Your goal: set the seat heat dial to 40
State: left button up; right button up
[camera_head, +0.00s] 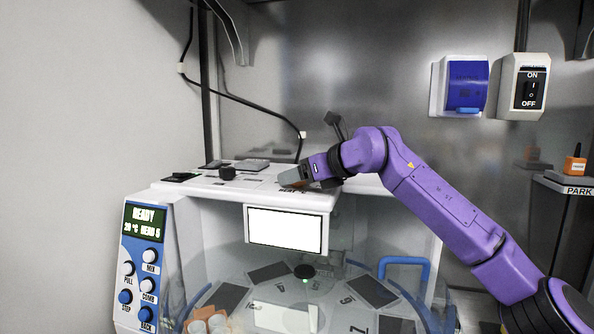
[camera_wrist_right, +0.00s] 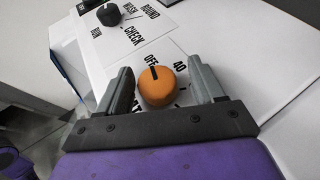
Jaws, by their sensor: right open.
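The orange seat heat dial (camera_wrist_right: 154,88) sits on a white label plate on top of the white machine. Its dark pointer mark lines up with OFF; the 40 mark (camera_wrist_right: 180,66) is to the right of OFF. My right gripper (camera_wrist_right: 158,76) is open, with one finger on each side of the dial and visible gaps between. In the head view my right gripper (camera_head: 294,177) is over the machine's top, and it mostly hides the dial. My left gripper is not in view.
A black dial (camera_wrist_right: 109,14) with RUN, CHECK, WASH and ROUND labels is near; it also shows in the head view (camera_head: 227,172). A control panel (camera_head: 142,262) reads READY. A blank white screen (camera_head: 285,230) is on the machine's front. A blue-covered box (camera_head: 466,86) and an ON/OFF switch (camera_head: 529,91) are on the wall.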

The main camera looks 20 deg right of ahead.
jog(key=shift+w+a, duration=0.15)
jog(key=shift+w, duration=0.05)
jog(key=shift+s+r, duration=0.1)
jog(key=shift+s, duration=0.2)
jog(key=shift+w, duration=0.15)
jog(key=c, duration=1)
jog(key=shift+o, duration=0.2)
